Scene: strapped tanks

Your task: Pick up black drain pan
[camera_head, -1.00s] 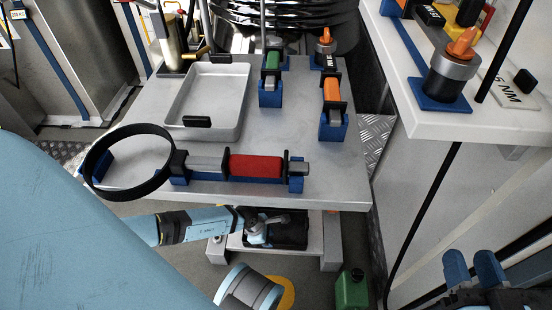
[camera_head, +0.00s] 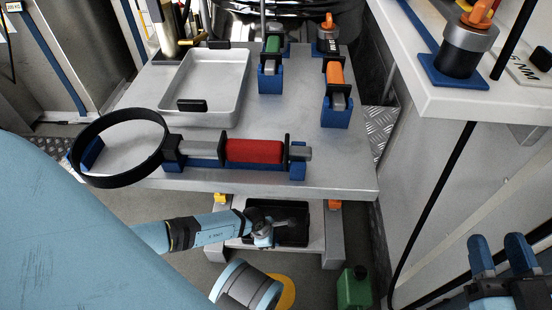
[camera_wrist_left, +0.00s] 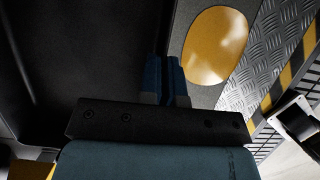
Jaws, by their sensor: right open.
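The black drain pan (camera_head: 290,222) sits on the low shelf under the table, partly hidden by the table edge and my left arm. My left gripper (camera_head: 264,238) is at its front side; its fingers are mostly hidden there. In the left wrist view, the dark pan (camera_wrist_left: 80,60) fills the upper left. The blue fingers of my left gripper (camera_wrist_left: 165,78) are close together at the pan's edge, seemingly pinching its wall. My right gripper (camera_head: 501,250) is open and empty at the lower right, far from the pan.
The table (camera_head: 330,175) above holds a grey tray (camera_head: 240,120), a black ring clamp (camera_head: 160,160) with a red grip (camera_head: 254,150), and other tools. A green canister (camera_head: 354,288) stands on the floor at right. A yellow disc (camera_wrist_left: 215,45) lies on the floor.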

